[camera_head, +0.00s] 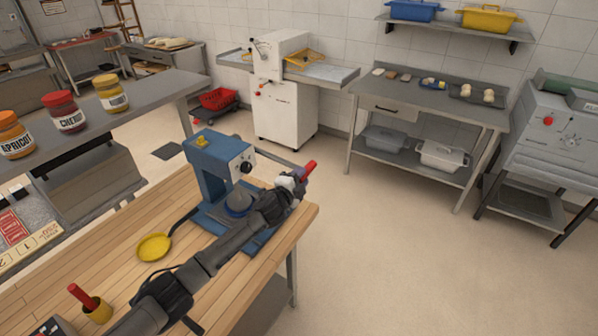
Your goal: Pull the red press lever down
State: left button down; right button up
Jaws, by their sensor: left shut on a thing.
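The blue press (220,162) stands on the wooden worktop near its far right end. Its lever runs out to the right from the press head and ends in a red handle (310,167). My left arm reaches across the worktop from the bottom left, in front of the press. My left gripper (299,177) is shut on the red press lever at the handle; the red tip shows beyond the fingers. The gripper and arm hide part of the lever and the press base. My right gripper is not in view.
Labelled jars, including a cherry one (64,112), stand on a grey shelf at left. Open floor lies right of the worktop.

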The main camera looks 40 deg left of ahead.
pick_arm(q)
jog(key=f+b, duration=0.1)
jog(key=f, duration=0.1)
jog(key=f+m+b, duration=0.1)
jog(key=f, duration=0.1)
jog(key=shift+a, duration=0.2)
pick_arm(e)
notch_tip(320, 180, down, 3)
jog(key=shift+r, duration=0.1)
pick_arm(q)
jog(key=shift+s+f, duration=0.1)
jog(key=c, duration=0.8)
grip_release()
jog(key=shift+r, duration=0.25)
jog(key=s+d+p, duration=0.1)
jog(key=s+p, duration=0.4)
jog(key=s, duration=0.8)
jog(key=shift+s+p, duration=0.35)
jog(key=shift+p, duration=0.05)
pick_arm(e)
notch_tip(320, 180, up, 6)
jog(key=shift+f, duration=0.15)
